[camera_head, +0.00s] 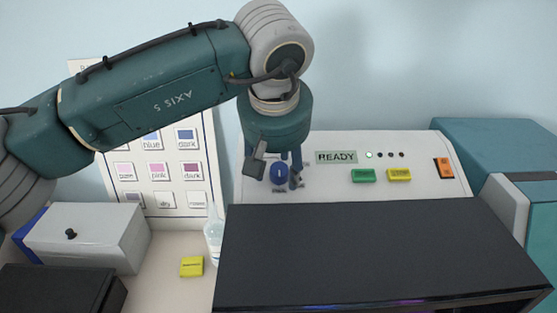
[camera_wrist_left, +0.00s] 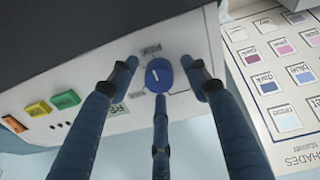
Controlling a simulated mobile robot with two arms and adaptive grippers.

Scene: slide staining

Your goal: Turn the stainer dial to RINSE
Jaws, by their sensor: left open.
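The stainer (camera_head: 338,195) is a white panel behind a dark lid. Its blue round dial (camera_head: 279,174) sits at the panel's left, with small labels around it that I cannot read. In the left wrist view the dial (camera_wrist_left: 159,75) shows a short white pointer mark. My left gripper (camera_head: 278,180) is over the dial from above. In the wrist view its three fingers (camera_wrist_left: 161,78) are spread around the dial, with gaps between them and the dial. My right gripper is not in view.
The READY display (camera_head: 337,157) is left of small lights, one lit green. Green (camera_head: 363,176) and yellow (camera_head: 399,175) buttons and an orange switch (camera_head: 443,168) are to the right. The dark lid (camera_head: 370,245) lies in front. A shades chart (camera_head: 160,183) stands left.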

